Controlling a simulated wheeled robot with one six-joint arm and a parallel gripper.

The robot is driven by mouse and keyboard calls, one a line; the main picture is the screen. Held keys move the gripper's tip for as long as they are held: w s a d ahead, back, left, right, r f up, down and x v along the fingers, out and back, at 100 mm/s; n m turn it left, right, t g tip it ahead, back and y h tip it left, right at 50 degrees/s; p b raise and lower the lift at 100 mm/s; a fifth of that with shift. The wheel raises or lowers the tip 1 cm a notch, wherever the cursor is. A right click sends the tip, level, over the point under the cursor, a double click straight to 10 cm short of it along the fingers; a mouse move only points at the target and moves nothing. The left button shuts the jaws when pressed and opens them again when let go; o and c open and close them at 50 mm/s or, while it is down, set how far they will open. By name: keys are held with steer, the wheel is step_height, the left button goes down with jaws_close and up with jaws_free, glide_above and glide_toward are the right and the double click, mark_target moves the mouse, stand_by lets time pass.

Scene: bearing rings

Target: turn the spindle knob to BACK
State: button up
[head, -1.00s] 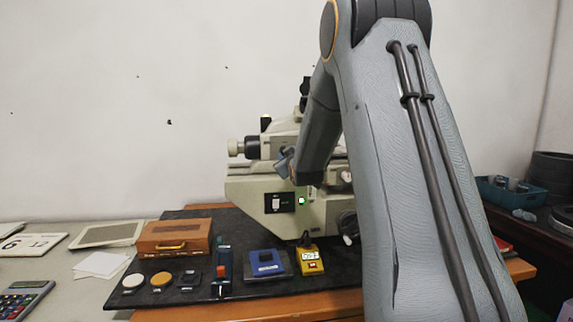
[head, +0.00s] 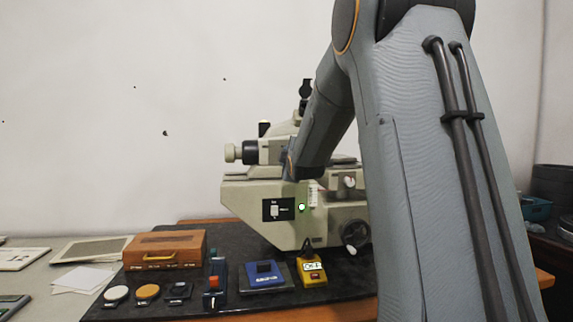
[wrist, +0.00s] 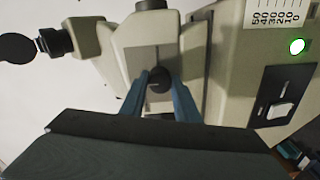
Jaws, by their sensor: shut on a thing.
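The pale beige machine (head: 245,192) stands on the dark mat, its front partly hidden by my arm. In the wrist view a small dark knob (wrist: 159,84), which I take for the spindle knob, sits in front of a grey upright plate (wrist: 146,58) on the machine. My gripper (wrist: 159,78) has its two blue fingers on either side of this knob and is shut on it. No marking for BACK is readable, and I cannot tell which way the knob points. In the head view my arm hides the knob and the fingers.
A black switch panel (head: 278,210) and lit green lamp (head: 302,207) are on the machine's front, with a handwheel (head: 354,233) to the right. A yellow box (head: 312,280), a blue box (head: 262,281) and a wooden case (head: 165,248) stand in front and to the left.

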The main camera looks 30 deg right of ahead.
steer(key=shift+n, duration=0.3)
steer(key=o, duration=1)
steer(key=shift+o, duration=0.2)
steer(key=b+v, duration=0.1)
steer(key=v, duration=0.6)
steer(key=shift+s+b, duration=0.35)
steer(key=shift+s, duration=0.05)
steer(key=shift+a, duration=0.15)
